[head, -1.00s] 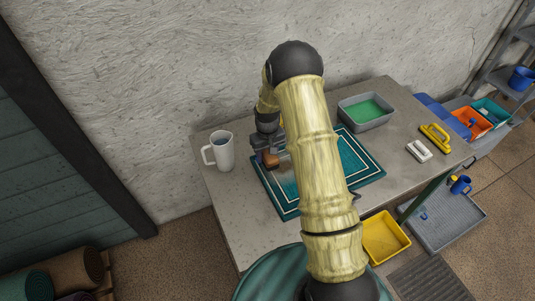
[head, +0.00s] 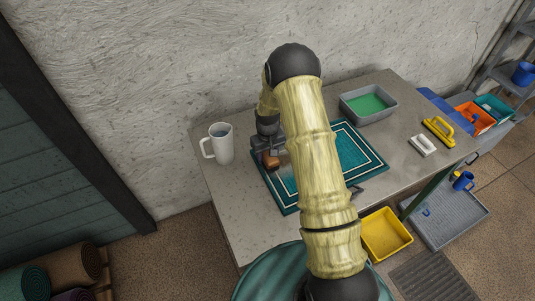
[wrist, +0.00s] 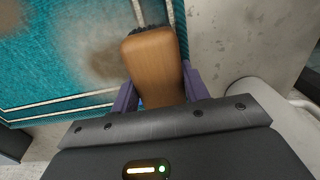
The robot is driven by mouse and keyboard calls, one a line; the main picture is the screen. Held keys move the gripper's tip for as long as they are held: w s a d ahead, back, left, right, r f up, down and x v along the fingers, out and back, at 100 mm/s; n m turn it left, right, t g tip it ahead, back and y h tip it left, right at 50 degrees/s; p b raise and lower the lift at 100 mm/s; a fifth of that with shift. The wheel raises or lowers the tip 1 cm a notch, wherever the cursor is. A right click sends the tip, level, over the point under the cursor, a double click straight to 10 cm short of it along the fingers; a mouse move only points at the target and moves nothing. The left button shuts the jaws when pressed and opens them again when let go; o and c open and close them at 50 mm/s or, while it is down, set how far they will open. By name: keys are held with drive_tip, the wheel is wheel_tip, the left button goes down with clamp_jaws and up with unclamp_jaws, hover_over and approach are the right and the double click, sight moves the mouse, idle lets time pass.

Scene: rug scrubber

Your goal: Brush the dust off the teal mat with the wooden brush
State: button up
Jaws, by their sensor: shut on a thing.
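The wooden brush (head: 271,161) is held at the left part of the teal mat (head: 365,160). In the wrist view the brush (wrist: 153,58) shows its brown wooden back, with dark bristles just visible at its far end, over the mat's pale border line. My gripper (head: 264,149) is shut on it, with a purple finger on each side. In the wrist view a brown dust patch (wrist: 100,58) lies on the mat (wrist: 45,65) just left of the brush, and another smudge (wrist: 10,15) is in the top-left corner. I cannot tell whether the bristles touch. My arm hides the middle of the mat.
A white mug (head: 221,144) stands close left of my gripper. A grey tub with green contents (head: 368,104) stands behind the mat. A small white-handled brush (head: 422,145) and a yellow-handled tool (head: 439,131) lie to the right. A yellow bin (head: 385,234) is below the table's front.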

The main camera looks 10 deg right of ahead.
drive_tip(key=shift+f, duration=0.15)
drive_tip(key=shift+f+b, duration=0.35)
drive_tip(key=shift+s+f, duration=0.1)
idle(0.3)
drive_tip(key=shift+w+d, duration=0.2)
drive_tip(key=shift+d, duration=0.85)
drive_tip(key=shift+w+d, duration=0.2)
drive_tip(key=shift+d, duration=0.8)
drive_tip(key=shift+w+d+f+b, duration=0.1)
drive_tip(key=shift+w+d+b, duration=0.15)
drive_tip(key=shift+d, duration=0.7)
drive_tip(key=shift+w+d+f+b, duration=0.1)
drive_tip(key=shift+w+d+b, duration=0.1)
drive_tip(key=shift+d, duration=0.7)
drive_tip(key=shift+s+d, duration=0.1)
drive_tip(key=shift+d, duration=0.1)
